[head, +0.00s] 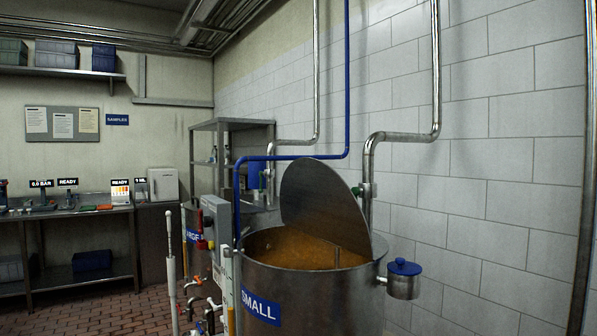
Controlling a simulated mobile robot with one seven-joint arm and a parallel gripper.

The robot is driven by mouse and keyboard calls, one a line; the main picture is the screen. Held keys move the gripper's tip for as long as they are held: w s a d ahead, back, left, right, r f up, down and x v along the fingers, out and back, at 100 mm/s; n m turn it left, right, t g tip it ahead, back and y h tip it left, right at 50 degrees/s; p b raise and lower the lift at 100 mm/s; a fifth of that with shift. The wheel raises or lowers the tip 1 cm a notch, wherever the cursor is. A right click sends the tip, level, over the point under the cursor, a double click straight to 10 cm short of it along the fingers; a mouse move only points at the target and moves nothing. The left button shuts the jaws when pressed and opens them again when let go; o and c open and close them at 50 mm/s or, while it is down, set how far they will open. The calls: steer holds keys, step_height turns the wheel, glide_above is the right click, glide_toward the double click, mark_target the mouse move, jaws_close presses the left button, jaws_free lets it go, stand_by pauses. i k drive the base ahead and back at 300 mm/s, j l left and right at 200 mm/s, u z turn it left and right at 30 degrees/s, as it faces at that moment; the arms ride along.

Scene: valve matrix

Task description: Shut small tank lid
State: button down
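The small tank (300,300) is a steel drum with a blue label reading SMALL, standing at the lower middle of the head view. Its round grey metal lid (322,207) stands raised and tilted over the rim, so the tank is open. Orange-brown contents (290,248) show inside, with a thin upright rod (337,257) in them. A small steel pot with a blue cap (404,268) is fixed at the tank's right side. My gripper is not in view.
The large tank (200,243) stands behind at the left, partly hidden by a grey box (218,217) and valves. A blue pipe (237,200) and steel pipes (368,160) run close around the lid. A workbench (80,212) is at the far left. Brick floor (130,312) shows at lower left.

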mark_target(315, 200)
steer(key=i+j, duration=0.2)
steer(key=j, duration=0.15)
steer(key=i+j, duration=0.2)
steer(key=j, duration=0.2)
steer(key=i+j, duration=0.2)
steer(key=j, duration=0.15)
steer(key=i+j, duration=0.2)
steer(key=j, duration=0.15)
steer(key=i+j, duration=0.2)
steer(key=j, duration=0.2)
steer(key=l+z, duration=0.05)
